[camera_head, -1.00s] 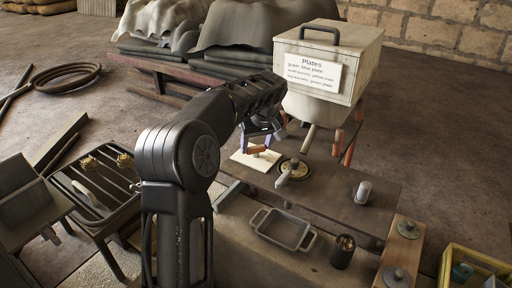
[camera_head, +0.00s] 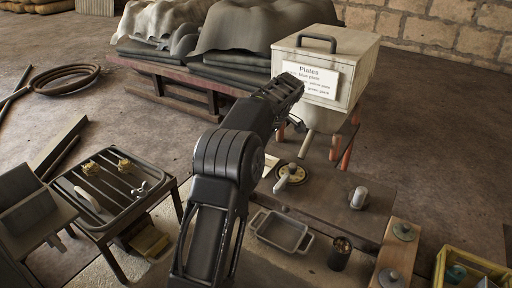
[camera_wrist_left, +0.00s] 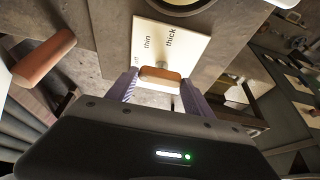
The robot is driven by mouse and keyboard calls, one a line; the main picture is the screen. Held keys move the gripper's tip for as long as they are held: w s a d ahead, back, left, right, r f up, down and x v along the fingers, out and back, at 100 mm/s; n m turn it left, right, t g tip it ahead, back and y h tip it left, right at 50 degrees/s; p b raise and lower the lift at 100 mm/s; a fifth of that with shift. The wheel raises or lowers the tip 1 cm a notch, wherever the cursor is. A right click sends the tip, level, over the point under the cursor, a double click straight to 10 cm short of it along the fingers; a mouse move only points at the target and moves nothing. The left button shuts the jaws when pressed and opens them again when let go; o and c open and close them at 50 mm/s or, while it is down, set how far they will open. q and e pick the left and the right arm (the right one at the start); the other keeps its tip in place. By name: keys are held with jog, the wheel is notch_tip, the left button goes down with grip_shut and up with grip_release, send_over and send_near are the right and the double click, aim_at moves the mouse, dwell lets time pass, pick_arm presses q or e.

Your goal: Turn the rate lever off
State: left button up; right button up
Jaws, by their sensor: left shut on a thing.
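The rate lever's orange-brown handle (camera_wrist_left: 160,76) lies between the fingers of my left gripper (camera_wrist_left: 161,86) in the left wrist view. The gripper is shut on it. The handle sits at the near edge of a pale label plate (camera_wrist_left: 172,46) with the words "thin" and "thick" and a partly readable word, "off", close to the handle's left end. In the head view my left arm hides the lever and most of this plate; only a pale corner (camera_head: 270,164) shows. My right gripper is not in view.
A pale box (camera_head: 335,65) labelled "Plates" stands above the grey bench (camera_head: 340,205). A round dial-like part (camera_head: 291,175), a metal tray (camera_head: 283,232) and a dark cup (camera_head: 340,253) are close by. Another brown handle (camera_wrist_left: 43,62) is left in the wrist view.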

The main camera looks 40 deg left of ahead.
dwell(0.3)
pick_arm(q)
jog(key=o, duration=1.4)
jog(key=shift+c, duration=0.2)
jog(key=shift+w+d+r, duration=0.1)
jog(key=shift+d+r, duration=0.05)
jog(key=shift+r, duration=0.3)
jog(key=p+v, duration=0.3)
jog(key=v, duration=0.3)
jog(key=shift+d+r+p, duration=0.2)
jog(key=shift+r+p, duration=0.15)
jog(key=shift+r, duration=0.05)
